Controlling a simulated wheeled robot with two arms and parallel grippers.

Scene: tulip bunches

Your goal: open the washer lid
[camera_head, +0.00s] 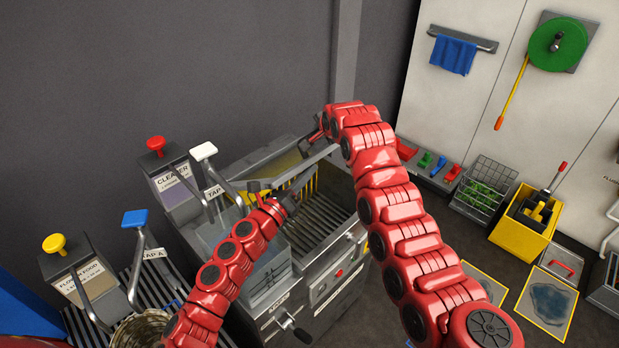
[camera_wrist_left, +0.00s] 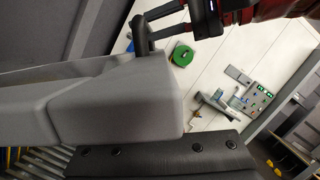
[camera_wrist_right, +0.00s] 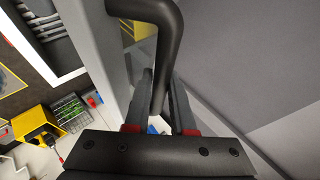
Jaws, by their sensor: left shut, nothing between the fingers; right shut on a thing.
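The washer (camera_head: 340,262) is a grey machine left of centre in the head view, with a dark slatted interior in sight. Its grey lid (camera_head: 306,166) shows edge-on above the opening, apparently raised; how far, I cannot tell. My right gripper (camera_wrist_right: 158,108) is shut on the lid's black bent handle (camera_wrist_right: 165,45), which passes between its fingers. The lid's thick grey edge (camera_wrist_left: 115,105) fills the left of the left wrist view, with the handle (camera_wrist_left: 142,38) above. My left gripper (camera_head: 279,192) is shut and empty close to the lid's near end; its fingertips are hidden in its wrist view.
Dispensers with a red knob (camera_head: 156,142) and a yellow knob (camera_head: 54,243) stand to the left, with white and blue tap levers. A wire basket (camera_head: 484,188) and a yellow bin (camera_head: 522,232) stand at the right.

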